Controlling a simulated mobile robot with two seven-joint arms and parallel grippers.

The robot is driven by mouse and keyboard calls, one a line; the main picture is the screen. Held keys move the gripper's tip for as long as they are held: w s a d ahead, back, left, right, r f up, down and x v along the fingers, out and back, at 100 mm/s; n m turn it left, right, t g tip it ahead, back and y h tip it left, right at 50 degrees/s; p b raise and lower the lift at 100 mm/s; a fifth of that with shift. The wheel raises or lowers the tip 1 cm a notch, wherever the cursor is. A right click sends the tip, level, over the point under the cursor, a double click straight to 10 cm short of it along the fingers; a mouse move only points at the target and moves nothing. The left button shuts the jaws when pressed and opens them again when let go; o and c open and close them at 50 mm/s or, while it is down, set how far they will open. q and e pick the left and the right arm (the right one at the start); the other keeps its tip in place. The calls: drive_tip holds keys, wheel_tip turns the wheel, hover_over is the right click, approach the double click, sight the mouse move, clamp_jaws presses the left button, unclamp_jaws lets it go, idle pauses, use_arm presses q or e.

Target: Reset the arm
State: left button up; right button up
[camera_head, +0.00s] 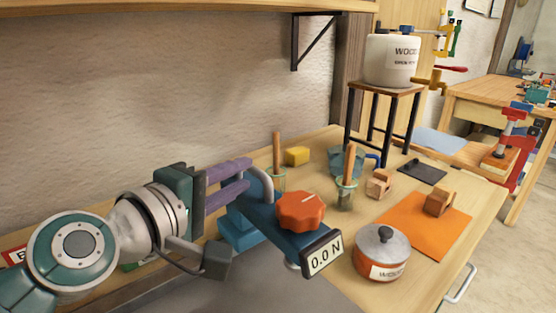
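My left gripper (247,175) comes in from the left with two purple fingers. The fingers are a little apart. Their tips are right at a grey curved handle (268,184) on a blue bench device (238,232). I cannot tell whether they clasp the handle or only stand beside it. The device has a red-orange knob (300,211) and a display (323,256) reading 0.0 N. My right gripper is not in view.
An orange-red lidded pot (382,254) stands in front right. Two jars with wooden sticks (346,193), a yellow block (297,156), small wooden blocks (438,203) and an orange sheet (425,230) are on the workbench. A dark stool (386,90) holds a white container (391,62).

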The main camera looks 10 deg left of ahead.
use_arm(q)
drive_tip(key=shift+v, duration=1.05)
drive_tip(key=s+d+f+m+g+p, duration=0.2)
drive_tip(key=s+m+g, duration=0.1)
drive_tip(key=s+m, duration=0.3)
drive_tip(key=s+d+f+m+g+p, duration=0.1)
drive_tip(key=s+m+g, duration=0.35)
drive_tip(key=s, duration=0.25)
drive_tip(key=s+a+m+g+y+p, duration=0.25)
drive_tip(key=s+a+m+g, duration=0.2)
drive_tip(key=s, duration=0.75)
wheel_tip(320, 180, up, 38)
drive_tip(key=s+a+m+y+p, duration=0.1)
drive_tip(key=p, duration=3.6)
drive_tip(key=shift+s+a+r, duration=0.2)
drive_tip(key=shift+s+a, duration=0.05)
drive_tip(key=shift+s, duration=0.05)
